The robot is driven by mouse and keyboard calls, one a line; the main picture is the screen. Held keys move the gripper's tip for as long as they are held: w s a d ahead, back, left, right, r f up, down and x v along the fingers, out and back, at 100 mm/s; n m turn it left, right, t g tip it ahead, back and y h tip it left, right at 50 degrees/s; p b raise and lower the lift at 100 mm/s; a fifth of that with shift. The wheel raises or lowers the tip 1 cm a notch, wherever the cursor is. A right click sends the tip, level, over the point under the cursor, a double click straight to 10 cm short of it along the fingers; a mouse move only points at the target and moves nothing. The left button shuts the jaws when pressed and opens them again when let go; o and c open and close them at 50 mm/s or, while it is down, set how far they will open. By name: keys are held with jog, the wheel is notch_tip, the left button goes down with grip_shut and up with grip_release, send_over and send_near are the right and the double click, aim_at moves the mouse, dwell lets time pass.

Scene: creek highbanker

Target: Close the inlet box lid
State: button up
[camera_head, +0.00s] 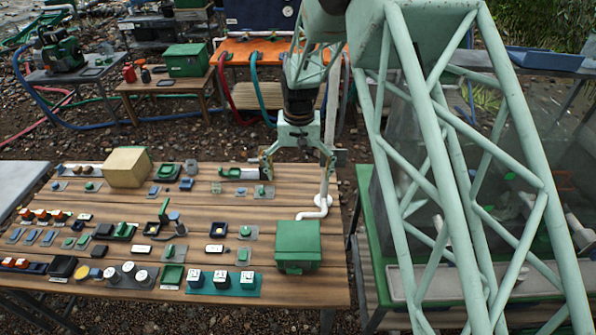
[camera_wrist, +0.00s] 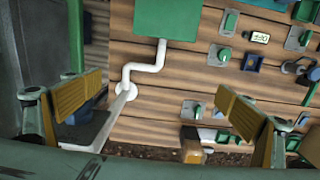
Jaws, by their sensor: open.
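A green box (camera_head: 297,245) with a green top stands at the right end of the plank table, and a white pipe (camera_head: 318,210) runs up behind it. In the wrist view its green top (camera_wrist: 165,20) is at the upper edge, with the bent white pipe (camera_wrist: 145,66) below. A tan-faced box with green edges (camera_head: 125,167) sits at the table's back left. No label shows which one is the inlet box, and I cannot make out a raised lid. My gripper (camera_head: 299,164) is open and empty above the table's back right edge; its yellow-padded fingers (camera_wrist: 165,112) stand wide apart.
The plank table (camera_head: 235,262) carries many small switches, knobs and buttons on plates, mostly left of the green box. A green-framed clear tank (camera_head: 375,250) stands to the right. An orange table (camera_head: 262,50) with hoses is behind. Bare planks lie around the green box.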

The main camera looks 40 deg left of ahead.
jog(key=shift+r, duration=1.4)
